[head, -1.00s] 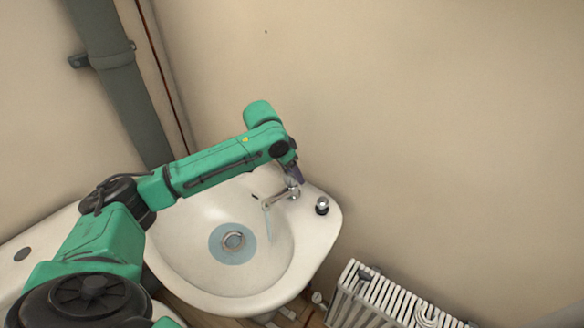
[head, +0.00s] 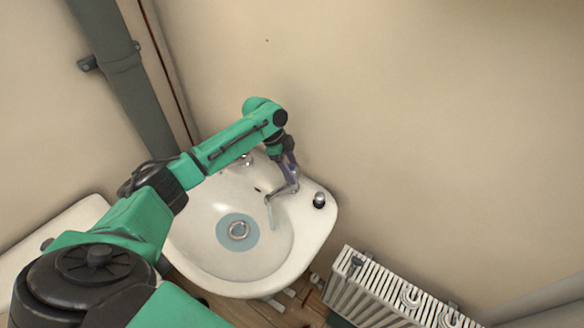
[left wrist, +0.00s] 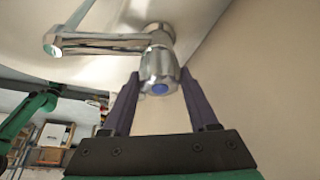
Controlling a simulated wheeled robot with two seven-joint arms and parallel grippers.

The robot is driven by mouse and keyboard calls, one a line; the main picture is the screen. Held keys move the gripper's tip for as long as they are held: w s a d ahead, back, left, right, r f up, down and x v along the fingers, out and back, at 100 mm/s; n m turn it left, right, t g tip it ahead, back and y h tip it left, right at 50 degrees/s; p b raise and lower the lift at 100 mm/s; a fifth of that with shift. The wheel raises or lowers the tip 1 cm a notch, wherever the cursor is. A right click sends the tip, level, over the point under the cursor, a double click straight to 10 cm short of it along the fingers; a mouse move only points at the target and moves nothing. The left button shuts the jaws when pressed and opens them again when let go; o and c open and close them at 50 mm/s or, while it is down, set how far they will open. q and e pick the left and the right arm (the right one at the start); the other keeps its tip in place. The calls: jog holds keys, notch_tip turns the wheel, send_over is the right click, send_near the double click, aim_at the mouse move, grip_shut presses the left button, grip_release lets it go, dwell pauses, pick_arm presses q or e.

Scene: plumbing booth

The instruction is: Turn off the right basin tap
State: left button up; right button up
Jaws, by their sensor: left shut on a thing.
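The right basin tap (head: 283,190) is chrome, at the back right of the white basin (head: 316,235). A thin stream of water (head: 270,215) seems to run from its spout. My left gripper (head: 292,178) comes down onto the tap from behind and above. In the left wrist view, the ribbed chrome handle with a blue dot (left wrist: 159,72) sits between the two purple fingers of my left gripper (left wrist: 160,92), which are shut on it. The spout (left wrist: 95,42) points left there. My right gripper is out of view.
A second chrome tap (head: 246,160) shows partly behind my left arm. A chrome knob (head: 319,200) stands on the basin's right rim. A bluish patch surrounds the drain (head: 238,230). A white radiator (head: 385,295) is at the lower right, a grey pipe (head: 125,80) at the left.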

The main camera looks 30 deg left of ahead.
pick_arm(q)
jog(key=m+g+b, duration=0.1)
jog(key=m+b, duration=0.1)
jog(key=m, duration=0.2)
jog(key=shift+w+m+g+b, duration=0.1)
jog(key=shift+m+g+b, duration=0.2)
jog(key=shift+g, duration=0.1)
jog(key=m+g+b, duration=0.1)
jog(key=m+b, duration=0.1)
jog(key=m, duration=0.1)
jog(key=shift+a+r+m+b, duration=0.1)
jog(key=shift+m+b, duration=0.3)
jog(key=shift+m, duration=0.1)
jog(key=shift+g, duration=0.3)
jog(key=shift+r, duration=0.1)
jog(key=o, duration=1.1)
jog(key=shift+o, duration=1.4)
